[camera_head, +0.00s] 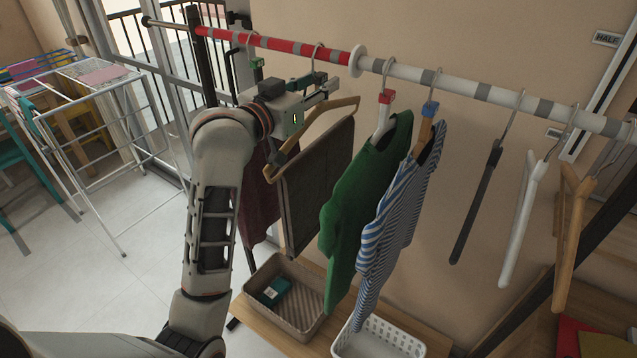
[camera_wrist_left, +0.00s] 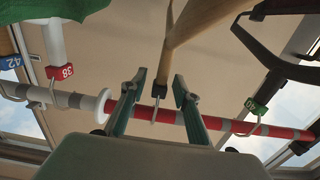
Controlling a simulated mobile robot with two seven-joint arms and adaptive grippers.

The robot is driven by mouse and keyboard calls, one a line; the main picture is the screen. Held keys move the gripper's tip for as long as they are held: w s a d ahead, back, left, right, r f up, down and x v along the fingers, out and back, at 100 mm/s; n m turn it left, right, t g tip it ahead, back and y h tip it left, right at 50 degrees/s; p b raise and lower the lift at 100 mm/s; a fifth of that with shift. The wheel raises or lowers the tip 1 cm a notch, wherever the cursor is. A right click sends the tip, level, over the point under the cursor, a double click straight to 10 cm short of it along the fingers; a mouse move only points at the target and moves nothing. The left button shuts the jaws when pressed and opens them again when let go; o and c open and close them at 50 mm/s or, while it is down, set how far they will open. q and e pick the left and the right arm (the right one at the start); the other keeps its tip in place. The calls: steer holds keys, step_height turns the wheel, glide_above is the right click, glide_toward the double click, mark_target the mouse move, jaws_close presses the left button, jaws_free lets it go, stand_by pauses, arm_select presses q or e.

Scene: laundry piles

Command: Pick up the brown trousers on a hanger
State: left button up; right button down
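The brown trousers (camera_head: 320,180) hang folded over a light wooden hanger (camera_head: 345,104) on the red part of the rail. In the left wrist view the wooden hanger (camera_wrist_left: 190,28) comes down to its metal hook on the rail. My left gripper (camera_head: 322,88) is up at the hanger's neck, just below the rail. In the left wrist view its two teal fingers (camera_wrist_left: 160,84) are apart, with the hook and neck appearing between them. Whether they touch the hanger I cannot tell. The arm hides part of the hanger and the garment behind. My right gripper is not in view.
A green shirt (camera_head: 365,190) and a striped shirt (camera_head: 400,225) hang right of the trousers; a dark red garment (camera_head: 257,205) hangs left. Empty hangers (camera_head: 525,205) hang farther right. A brown basket (camera_head: 305,310) and white basket (camera_head: 385,340) stand below. A drying rack (camera_head: 105,120) is at left.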

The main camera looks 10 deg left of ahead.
arm_select(q)
steer(key=shift+w, duration=0.1)
jaws_close()
steer(key=shift+r, duration=0.1)
steer(key=shift+r, duration=0.1)
